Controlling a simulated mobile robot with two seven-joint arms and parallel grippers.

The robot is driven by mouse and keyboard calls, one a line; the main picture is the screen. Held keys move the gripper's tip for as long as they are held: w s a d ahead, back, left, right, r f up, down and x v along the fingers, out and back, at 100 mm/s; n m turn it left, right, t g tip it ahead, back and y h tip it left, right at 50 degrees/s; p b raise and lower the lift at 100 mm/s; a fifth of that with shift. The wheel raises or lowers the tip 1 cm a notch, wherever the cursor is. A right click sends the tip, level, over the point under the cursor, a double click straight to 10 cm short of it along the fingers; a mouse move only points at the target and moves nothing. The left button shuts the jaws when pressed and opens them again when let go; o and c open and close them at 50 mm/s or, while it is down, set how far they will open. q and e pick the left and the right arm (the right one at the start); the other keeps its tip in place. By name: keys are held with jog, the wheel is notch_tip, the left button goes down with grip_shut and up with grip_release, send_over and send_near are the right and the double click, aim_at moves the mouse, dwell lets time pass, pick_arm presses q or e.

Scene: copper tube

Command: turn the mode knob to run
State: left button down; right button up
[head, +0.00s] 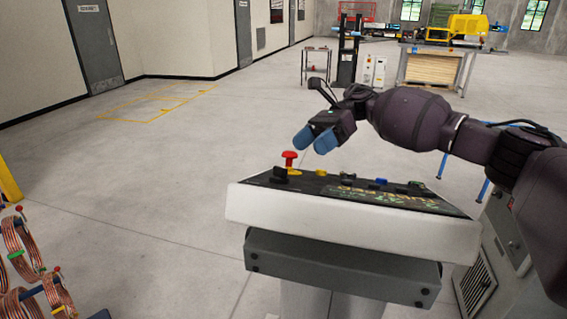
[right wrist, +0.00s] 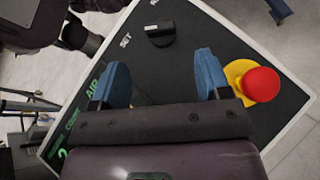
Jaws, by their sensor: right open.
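The mode knob is a black knob (right wrist: 160,35) on the dark panel face, with the label SET beside it and another label cut off at the picture's top edge. In the head view a black knob (head: 280,174) shows at the panel's left end. My right gripper (head: 314,141) has blue fingertips and hangs above the panel, apart from it. In the right wrist view my right gripper (right wrist: 160,72) is open and empty, with the knob ahead of the gap between its fingers. My left gripper is not in view.
A red mushroom button (right wrist: 262,84) on a yellow base stands close beside one finger; it also shows in the head view (head: 290,156). More small controls (head: 378,182) sit along the panel. Copper coils (head: 20,245) hang at left. The floor behind is open.

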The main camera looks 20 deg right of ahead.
aim_at(280, 175)
jog(key=p+x, duration=0.2)
jog(key=x, duration=0.6)
jog(key=shift+s+a, duration=0.1)
jog(key=shift+a, duration=0.1)
jog(key=c, duration=0.9)
